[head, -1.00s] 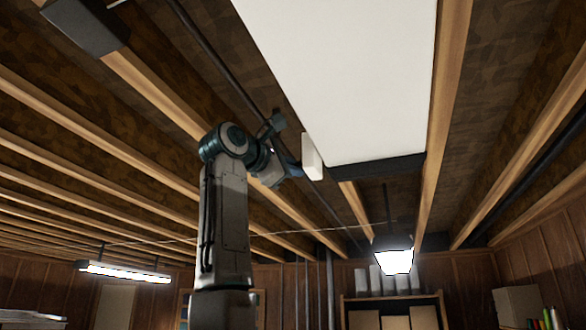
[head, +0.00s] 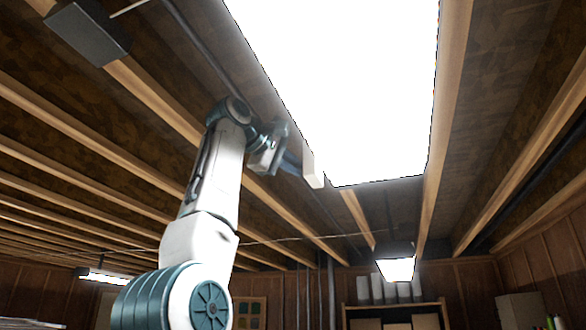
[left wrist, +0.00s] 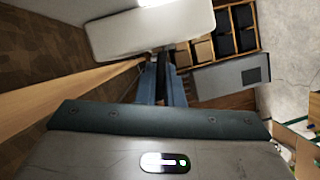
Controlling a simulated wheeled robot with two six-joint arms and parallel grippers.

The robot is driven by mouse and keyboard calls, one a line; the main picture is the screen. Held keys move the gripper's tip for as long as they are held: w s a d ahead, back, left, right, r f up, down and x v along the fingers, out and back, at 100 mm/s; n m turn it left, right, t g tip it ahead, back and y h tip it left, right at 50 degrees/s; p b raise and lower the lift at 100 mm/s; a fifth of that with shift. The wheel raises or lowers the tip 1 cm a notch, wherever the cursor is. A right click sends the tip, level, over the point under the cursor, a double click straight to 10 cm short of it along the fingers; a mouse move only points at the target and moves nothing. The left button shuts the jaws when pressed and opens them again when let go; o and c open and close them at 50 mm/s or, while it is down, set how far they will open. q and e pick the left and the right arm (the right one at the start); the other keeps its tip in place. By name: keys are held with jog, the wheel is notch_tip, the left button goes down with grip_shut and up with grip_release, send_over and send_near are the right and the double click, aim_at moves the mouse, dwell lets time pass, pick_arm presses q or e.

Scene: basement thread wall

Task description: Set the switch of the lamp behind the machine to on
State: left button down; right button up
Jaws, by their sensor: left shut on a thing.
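The large white ceiling lamp (head: 350,80) fills the top middle of the head view and glows bright white. A small white block (head: 312,165), apparently the lamp's switch housing, sits at its lower left edge. My left gripper (head: 290,163) is right beside this block, its blue fingers reaching toward it. In the left wrist view the fingers (left wrist: 160,84) are close together, shut on a small part, apparently the switch, that they mostly hide. A white rounded body (left wrist: 150,36) lies just beyond their tips. My right gripper is out of view.
Wooden joists (head: 90,115) and a dark pipe (head: 195,35) run close to the arm. A dark box (head: 88,32) hangs at upper left. Two smaller lit lamps (head: 396,268) (head: 103,276) hang farther back. Shelves with boxes (head: 395,312) stand at the far wall.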

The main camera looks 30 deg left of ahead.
pick_arm(q)
jog(key=shift+d+m+g, duration=0.1)
jog(key=shift+m+g, duration=0.2)
jog(key=shift+m, duration=0.2)
dwell(0.3)
jog(key=c, duration=1.5)
grip_release()
jog(key=shift+r, duration=0.1)
jog(key=shift+c, duration=0.2)
jog(key=shift+s, duration=0.1)
jog(key=b+v, duration=0.2)
jog(key=v, duration=0.8)
jog(key=shift+s, duration=0.35)
jog(key=shift+w+d, duration=0.1)
jog(key=shift+w, duration=0.05)
